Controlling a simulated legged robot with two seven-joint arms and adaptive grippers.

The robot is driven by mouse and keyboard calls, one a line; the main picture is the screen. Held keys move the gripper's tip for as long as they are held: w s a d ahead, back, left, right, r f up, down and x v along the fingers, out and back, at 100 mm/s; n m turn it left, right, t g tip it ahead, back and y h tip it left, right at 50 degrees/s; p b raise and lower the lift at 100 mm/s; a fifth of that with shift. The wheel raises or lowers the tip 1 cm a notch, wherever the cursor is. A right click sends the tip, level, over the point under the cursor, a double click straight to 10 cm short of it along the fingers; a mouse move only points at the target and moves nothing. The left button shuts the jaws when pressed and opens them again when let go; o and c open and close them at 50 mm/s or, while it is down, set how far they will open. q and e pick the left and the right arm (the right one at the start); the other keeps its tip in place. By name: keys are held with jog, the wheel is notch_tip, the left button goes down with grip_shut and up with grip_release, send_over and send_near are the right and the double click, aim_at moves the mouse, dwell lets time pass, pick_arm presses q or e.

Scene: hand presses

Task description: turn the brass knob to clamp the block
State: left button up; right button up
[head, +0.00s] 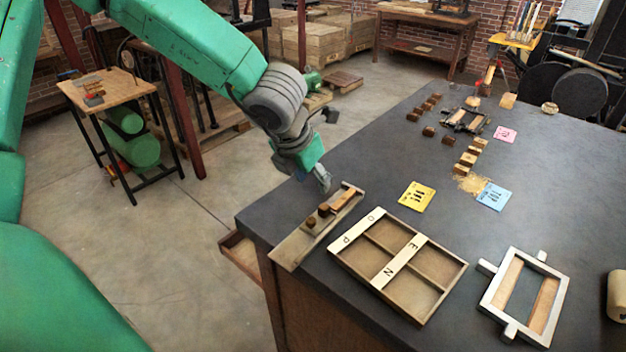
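Which of these is the brass knob is too small to tell. My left gripper (321,181) hangs just above the far end of the tray, pointing down, apart from the knob-like piece. Its fingers are small and seen from the side, so their opening is unclear. My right gripper is not in view.
A wooden divided tray (436,308) lettered OPEN lies beside the metal tray. A pale metal frame (551,318) is to its right. Yellow (416,196), blue (494,195) and pink (505,134) cards and several small wooden blocks (466,159) lie farther back.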

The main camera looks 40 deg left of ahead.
aim_at(322, 209)
pick_arm(q)
jog(key=x, duration=0.3)
jog(key=b+x, duration=0.1)
jog(key=x, duration=0.2)
jog(key=s+x, duration=0.1)
jog(key=x, duration=0.3)
jog(key=shift+f, duration=0.15)
jog(key=shift+w+d+f, duration=0.2)
jog(key=shift+w+f, duration=0.2)
jog(key=shift+f, duration=0.3)
